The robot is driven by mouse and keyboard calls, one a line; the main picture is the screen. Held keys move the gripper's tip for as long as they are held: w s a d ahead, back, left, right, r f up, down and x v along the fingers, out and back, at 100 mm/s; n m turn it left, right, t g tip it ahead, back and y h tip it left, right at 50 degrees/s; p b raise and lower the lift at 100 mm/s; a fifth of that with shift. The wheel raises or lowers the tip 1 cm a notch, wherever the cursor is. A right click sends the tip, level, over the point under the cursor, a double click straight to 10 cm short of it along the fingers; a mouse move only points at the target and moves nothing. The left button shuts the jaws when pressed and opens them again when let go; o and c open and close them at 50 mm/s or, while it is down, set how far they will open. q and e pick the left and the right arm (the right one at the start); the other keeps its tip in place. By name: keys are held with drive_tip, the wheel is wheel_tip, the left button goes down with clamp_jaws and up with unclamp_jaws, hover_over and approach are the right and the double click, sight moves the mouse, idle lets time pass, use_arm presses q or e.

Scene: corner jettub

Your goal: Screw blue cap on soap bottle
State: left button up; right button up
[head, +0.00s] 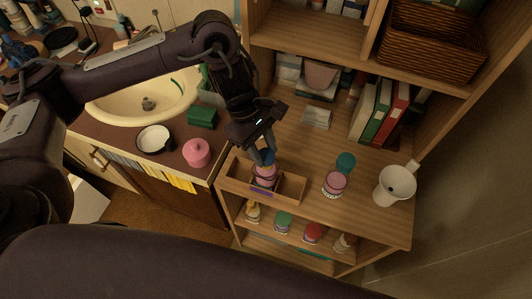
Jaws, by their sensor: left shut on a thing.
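My left gripper (263,158) reaches down from above and is shut on what looks like the blue cap (266,157), at the top of a pink bottle (266,176). The fingers cover most of the cap, so I cannot tell whether it is seated on the bottle's neck. The bottle stands upright in the left part of a shallow wooden tray (293,187) on the shelf top. A second pink bottle (334,184) with a pale label stands to the right, with a teal round piece (346,162) behind it. My right gripper is not in view.
A white mug (394,186) stands at the shelf's right. Books (380,112) and a wicker basket (432,42) are behind. Several small bottles (313,232) line the lower shelf. On the left counter are a sink (150,100), a dark-rimmed bowl (154,139) and a pink jar (197,152).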

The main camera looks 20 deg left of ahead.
use_arm(q)
drive_tip(key=shift+w+r+m+g+p, duration=0.1)
drive_tip(key=shift+r+m+g+p, duration=0.15)
drive_tip(key=shift+m+p, duration=0.45)
drive_tip(key=m+g+y+p, duration=0.1)
drive_tip(key=m, duration=0.2)
drive_tip(key=shift+w+d+f, duration=0.1)
drive_tip(key=shift+d, duration=0.05)
drive_tip(key=shift+f+m+b, duration=0.3)
drive_tip(key=shift+b, duration=0.3)
drive_tip(key=shift+m+g+b, duration=0.25)
drive_tip(key=shift+m+b, duration=0.25)
drive_tip(key=shift+b, duration=0.55)
drive_tip(key=shift+r, duration=0.1)
drive_tip(key=o, duration=1)
drive_tip(key=shift+o, duration=0.2)
